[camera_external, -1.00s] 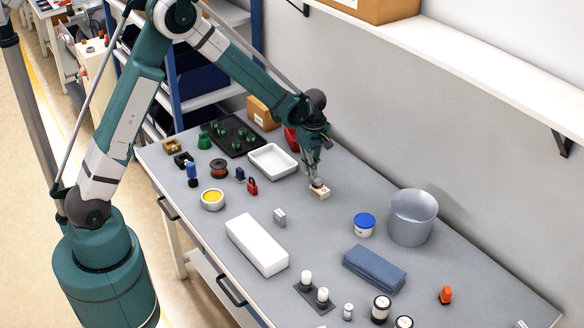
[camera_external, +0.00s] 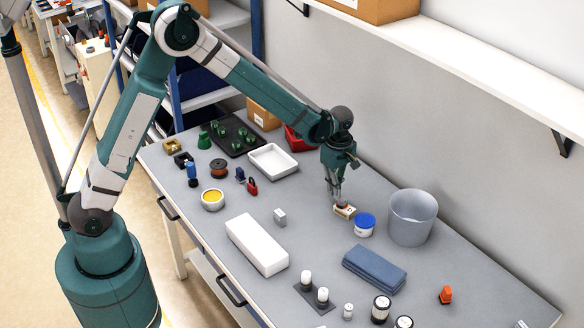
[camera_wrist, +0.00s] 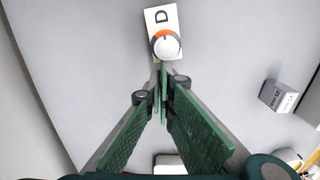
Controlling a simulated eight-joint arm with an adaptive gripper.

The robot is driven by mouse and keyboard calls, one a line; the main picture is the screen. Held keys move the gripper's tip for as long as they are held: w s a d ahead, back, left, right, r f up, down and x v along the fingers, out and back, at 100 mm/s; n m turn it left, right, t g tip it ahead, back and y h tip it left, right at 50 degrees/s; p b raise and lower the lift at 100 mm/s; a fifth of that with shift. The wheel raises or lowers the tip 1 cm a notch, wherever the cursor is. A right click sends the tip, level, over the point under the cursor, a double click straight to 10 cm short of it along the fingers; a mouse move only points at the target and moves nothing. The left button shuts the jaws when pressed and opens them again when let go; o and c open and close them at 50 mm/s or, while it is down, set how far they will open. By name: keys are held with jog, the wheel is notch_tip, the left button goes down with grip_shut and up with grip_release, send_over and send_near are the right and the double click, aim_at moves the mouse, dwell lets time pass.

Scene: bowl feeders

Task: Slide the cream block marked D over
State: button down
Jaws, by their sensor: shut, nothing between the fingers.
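The cream block marked D (camera_wrist: 160,18) lies on the table at the top of the wrist view, with a round white-and-orange piece on top of it. In the external view the cream block (camera_external: 345,212) is just left of the blue-lidded jar (camera_external: 364,224). My gripper (camera_external: 338,203) is shut and empty, pointing down at the block's near side. In the wrist view its fingertips (camera_wrist: 160,70) meet close to the block's lower edge; whether they touch it I cannot tell.
A grey metal bucket (camera_external: 411,218) stands right of the jar. A folded blue cloth (camera_external: 374,269) and a long white block (camera_external: 256,244) lie nearer the front. A small grey block (camera_external: 280,217) and white tray (camera_external: 272,161) are to the left.

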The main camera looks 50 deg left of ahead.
jog(key=shift+a, duration=0.15)
jog(key=shift+a, duration=0.85)
jog(key=shift+a+b, duration=0.45)
jog(key=shift+a, duration=0.7)
notch_tip(320, 180, up, 10)
jog(key=p, duration=0.1)
jog(key=shift+d, duration=0.15)
